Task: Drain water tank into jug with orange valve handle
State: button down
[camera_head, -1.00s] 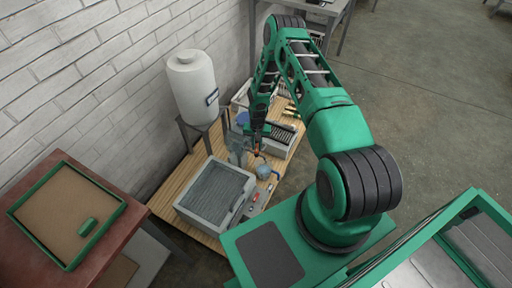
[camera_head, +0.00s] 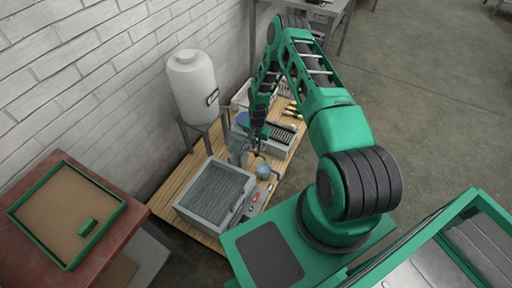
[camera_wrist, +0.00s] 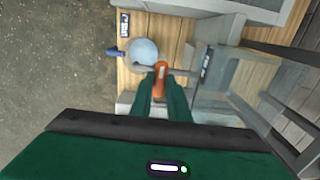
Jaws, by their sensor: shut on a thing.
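The white water tank (camera_head: 191,85) stands upright on a dark stand at the wall in the head view. My gripper (camera_wrist: 164,98) is shut on the orange valve handle (camera_wrist: 160,72), which sticks out past the fingertips in the wrist view. In the head view my gripper (camera_head: 258,150) is low over the wooden platform, and the handle is too small to make out well. A round pale-blue vessel, perhaps the jug (camera_wrist: 143,50), sits just beyond the handle; it also shows in the head view (camera_head: 263,172). The valve body is hidden by my fingers.
A grey basin (camera_head: 215,192) stands on the slatted wooden platform (camera_head: 168,203), close to my gripper. A grey crate (camera_head: 279,138) lies behind. A red-brown table with a green-rimmed tray (camera_head: 66,212) is at the left. The concrete floor at the right is open.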

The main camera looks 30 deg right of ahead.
jog(key=shift+s+d, duration=0.1)
jog(key=c, duration=1.7)
grip_release()
jog(key=shift+r, duration=0.1)
notch_tip(320, 180, up, 10)
jog(key=shift+r, duration=0.25)
